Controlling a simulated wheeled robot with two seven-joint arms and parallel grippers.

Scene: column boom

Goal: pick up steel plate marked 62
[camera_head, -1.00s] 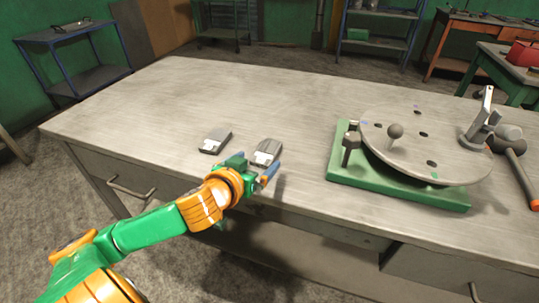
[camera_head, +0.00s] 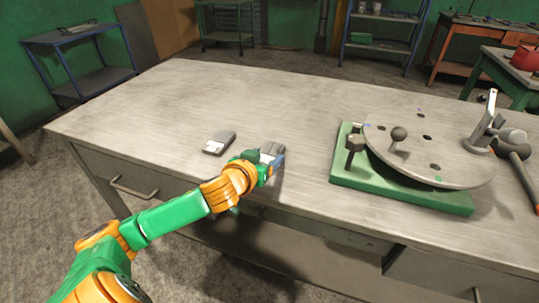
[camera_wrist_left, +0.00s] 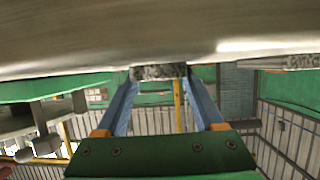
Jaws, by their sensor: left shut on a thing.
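Two small grey steel plates are at the near edge of the workbench. One plate (camera_head: 219,143) lies flat on the left, apart from my gripper. The other plate (camera_head: 271,148) is at my left gripper (camera_head: 273,161), which is shut on it from the near side. In the left wrist view the plate's speckled edge (camera_wrist_left: 160,71) sits between the blue fingertips of my left gripper (camera_wrist_left: 163,84). The marks on both plates are too small to read. My right gripper is not in view.
A hammer (camera_head: 518,160) lies at the far right. The bench's back left is clear.

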